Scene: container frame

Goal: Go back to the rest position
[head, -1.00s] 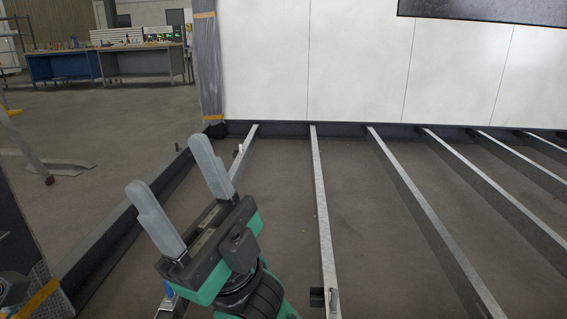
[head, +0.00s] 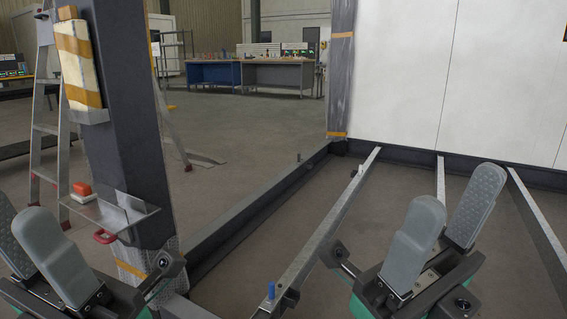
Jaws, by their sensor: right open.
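My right gripper (head: 456,190) is at the lower right of the head view, above the floor beams. Its two grey fingers point up and stand apart, with nothing between them. My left gripper (head: 18,208) is at the lower left corner, partly cut off by the picture edge. Its grey fingers also point up with a gap between them, and I see nothing held. Both grippers are clear of the dark post (head: 125,120).
A small clear shelf (head: 128,217) on the post bears an orange-and-white item (head: 82,190); a red handle (head: 105,237) is below. Metal beams (head: 335,220) cross the floor. A blue-tipped pin (head: 271,290) stands low centre. A ladder (head: 42,130) and workbenches (head: 275,75) stand behind.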

